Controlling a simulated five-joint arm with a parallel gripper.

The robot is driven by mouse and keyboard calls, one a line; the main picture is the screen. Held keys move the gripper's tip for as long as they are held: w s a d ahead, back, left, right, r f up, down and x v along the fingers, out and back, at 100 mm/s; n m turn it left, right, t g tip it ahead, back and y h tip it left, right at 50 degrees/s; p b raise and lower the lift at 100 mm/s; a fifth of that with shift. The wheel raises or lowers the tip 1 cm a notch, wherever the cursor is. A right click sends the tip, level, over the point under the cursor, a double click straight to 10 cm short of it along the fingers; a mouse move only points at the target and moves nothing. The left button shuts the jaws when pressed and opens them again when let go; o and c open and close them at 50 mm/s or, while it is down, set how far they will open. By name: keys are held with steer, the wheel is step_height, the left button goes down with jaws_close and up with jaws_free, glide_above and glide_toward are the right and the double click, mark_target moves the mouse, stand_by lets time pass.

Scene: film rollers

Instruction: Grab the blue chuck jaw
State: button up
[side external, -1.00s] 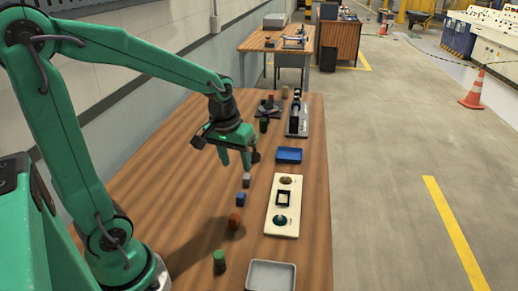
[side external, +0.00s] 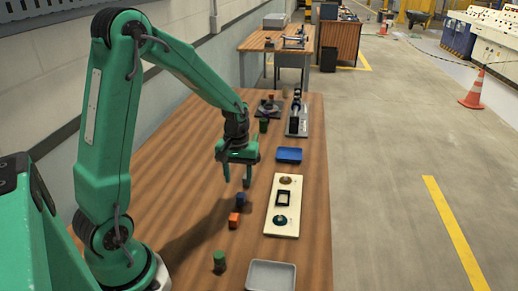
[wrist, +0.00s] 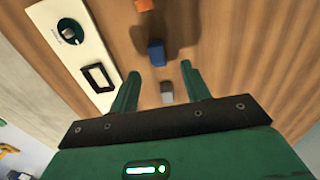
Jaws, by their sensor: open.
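The blue chuck jaw (side external: 240,199) is a small dark blue block on the wooden table. In the wrist view the blue jaw (wrist: 156,52) lies just beyond the fingertips, roughly in line with the gap. My gripper (side external: 237,183) hangs above the table on the far side of the blue jaw, pointing down. In the wrist view its fingers (wrist: 160,70) are apart, with nothing held. A small grey block (wrist: 167,92) shows between the fingers, lower down. An orange block (side external: 234,220) stands on the near side of the blue jaw.
A green cylinder (side external: 219,262) stands nearer the camera. A cream panel (side external: 271,224) lies right of the blocks, with a grey tray (side external: 270,282) in front and a blue tray (side external: 289,155) behind. Bare table lies to the left.

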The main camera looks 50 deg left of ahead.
mark_target(241, 194)
steer(key=shift+f, duration=1.1)
steer(key=shift+w+d+f, duration=0.15)
steer(key=shift+f, duration=2.45)
jaws_close()
steer(key=shift+r, duration=0.2)
